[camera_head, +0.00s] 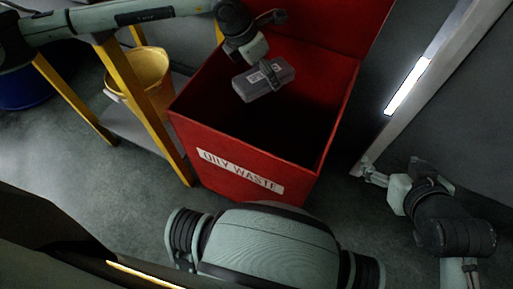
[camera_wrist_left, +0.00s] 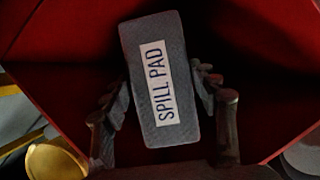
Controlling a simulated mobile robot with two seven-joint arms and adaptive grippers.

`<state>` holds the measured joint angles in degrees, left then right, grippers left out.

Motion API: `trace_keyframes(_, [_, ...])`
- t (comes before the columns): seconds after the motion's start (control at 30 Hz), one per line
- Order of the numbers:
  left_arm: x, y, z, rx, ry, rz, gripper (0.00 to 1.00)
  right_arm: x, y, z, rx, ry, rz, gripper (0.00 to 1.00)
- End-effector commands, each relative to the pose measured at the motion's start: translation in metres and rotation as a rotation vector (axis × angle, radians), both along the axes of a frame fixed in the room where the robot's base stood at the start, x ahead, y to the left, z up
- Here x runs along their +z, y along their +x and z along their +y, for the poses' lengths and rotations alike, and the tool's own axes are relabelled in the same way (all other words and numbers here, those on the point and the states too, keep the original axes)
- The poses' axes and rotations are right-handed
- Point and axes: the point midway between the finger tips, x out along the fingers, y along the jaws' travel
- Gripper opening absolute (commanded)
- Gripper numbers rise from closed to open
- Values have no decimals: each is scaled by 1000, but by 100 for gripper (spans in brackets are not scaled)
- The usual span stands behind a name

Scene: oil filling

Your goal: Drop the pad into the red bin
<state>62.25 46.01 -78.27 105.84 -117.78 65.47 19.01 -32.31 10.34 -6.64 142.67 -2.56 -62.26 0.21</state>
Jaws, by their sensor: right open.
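The pad (camera_head: 263,81) is a grey block with a white label. In the left wrist view the pad (camera_wrist_left: 160,75) shows its "SPILL PAD" lettering, with a finger at each side. My left gripper (camera_head: 266,72) is shut on the pad and holds it over the open top of the red bin (camera_head: 238,158). The left gripper (camera_wrist_left: 160,88) also shows in its wrist view, with the bin's red walls (camera_wrist_left: 70,75) behind it. The bin's front label reads "OILY WASTE"; its inside is dark. My right gripper (camera_head: 364,170) is open and empty, to the right of the bin.
A yellow bucket (camera_head: 148,68) stands on a yellow-legged rack (camera_head: 115,90) left of the bin. A blue container (camera_head: 22,90) is at the far left. A pale post with a bright strip (camera_head: 407,88) stands at the right. The grey floor (camera_head: 110,180) in front is clear.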

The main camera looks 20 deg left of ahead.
Motion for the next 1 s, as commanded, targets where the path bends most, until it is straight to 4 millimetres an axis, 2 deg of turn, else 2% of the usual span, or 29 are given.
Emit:
trace_keyframes(0.03, [0, 0, 0, 0, 0, 0, 68, 0, 0, 0, 0, 0, 0, 79])
trace_keyframes(0.17, [0, 0, 0, 0, 0, 0, 82, 0, 0, 0, 0, 0, 1, 79])
trace_keyframes(0.47, [1, 0, 0, 0, 0, 0, 82, 0, 0, 0, -1, -1, 2, 79])
trace_keyframes(0.57, [7, -1, 2, 1, -1, -2, 82, 0, 0, 0, -1, -1, 2, 79])
trace_keyframes(0.67, [20, -5, 6, 1, 0, -3, 82, 0, 0, 0, -1, -1, 2, 79])
trace_keyframes(1.0, [86, -26, 24, 1, 0, -4, 82, 0, 0, 0, -1, -1, 2, 79])
